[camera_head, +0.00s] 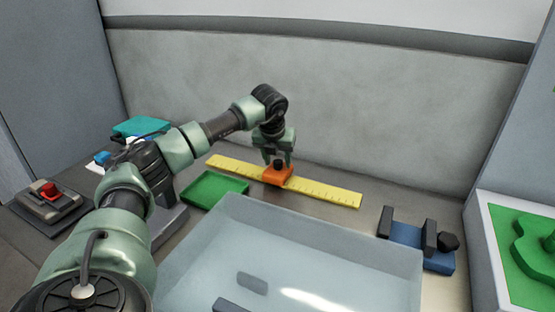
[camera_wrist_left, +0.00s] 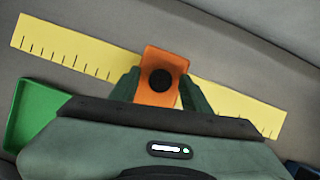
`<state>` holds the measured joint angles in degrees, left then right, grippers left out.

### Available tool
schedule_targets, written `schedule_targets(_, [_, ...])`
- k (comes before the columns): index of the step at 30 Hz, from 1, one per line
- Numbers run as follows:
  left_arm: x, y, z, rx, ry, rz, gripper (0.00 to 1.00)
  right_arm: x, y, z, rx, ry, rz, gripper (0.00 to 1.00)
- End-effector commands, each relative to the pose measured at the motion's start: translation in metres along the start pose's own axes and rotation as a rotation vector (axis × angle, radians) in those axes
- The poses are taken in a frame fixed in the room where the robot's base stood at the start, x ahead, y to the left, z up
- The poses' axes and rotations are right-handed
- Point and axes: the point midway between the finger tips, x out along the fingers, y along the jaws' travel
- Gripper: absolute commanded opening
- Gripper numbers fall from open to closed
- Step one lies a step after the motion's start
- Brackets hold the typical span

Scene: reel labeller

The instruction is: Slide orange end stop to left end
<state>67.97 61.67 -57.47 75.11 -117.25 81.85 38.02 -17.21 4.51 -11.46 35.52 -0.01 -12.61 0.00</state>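The orange end stop (camera_head: 277,175) sits across the yellow ruler (camera_head: 328,193), a little left of the ruler's middle in the head view. A black knob (camera_wrist_left: 161,79) stands on top of the stop. My left gripper (camera_head: 279,159) is over the stop, fingers pointing down on either side of the knob. In the wrist view the left gripper (camera_wrist_left: 160,88) shows a gap between each finger and the knob; it looks open. Whether the fingers touch the stop's sides is unclear. My right gripper is not in view.
A green tray (camera_head: 213,190) lies in front of the ruler's left part. A large translucent bin (camera_head: 400,262) stands nearer. A blue fixture with black blocks (camera_head: 406,234) is at right. A red-button box (camera_head: 48,190) is at far left. A grey wall stands behind.

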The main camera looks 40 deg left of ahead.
Motion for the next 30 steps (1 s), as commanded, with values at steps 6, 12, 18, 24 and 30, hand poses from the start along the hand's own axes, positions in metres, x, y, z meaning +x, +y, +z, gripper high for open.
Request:
schedule_targets(6, [-0.0003,-0.0001,0.0001,0.000,0.000,0.000,0.00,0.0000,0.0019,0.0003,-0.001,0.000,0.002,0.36])
schedule_targets(12, [-0.0005,-0.0001,0.0002,0.000,0.000,-0.001,0.00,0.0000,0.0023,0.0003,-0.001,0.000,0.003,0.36])
schedule_targets(18, [-0.0006,-0.0001,0.0003,0.000,0.000,-0.001,0.00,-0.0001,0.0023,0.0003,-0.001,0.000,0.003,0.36])
schedule_targets(24, [-0.0008,-0.0001,0.0004,0.000,-0.001,-0.001,0.00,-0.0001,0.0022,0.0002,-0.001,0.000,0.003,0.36])
schedule_targets(30, [-0.0009,0.0000,0.0004,0.000,-0.001,-0.001,0.00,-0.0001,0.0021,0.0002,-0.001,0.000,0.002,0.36])
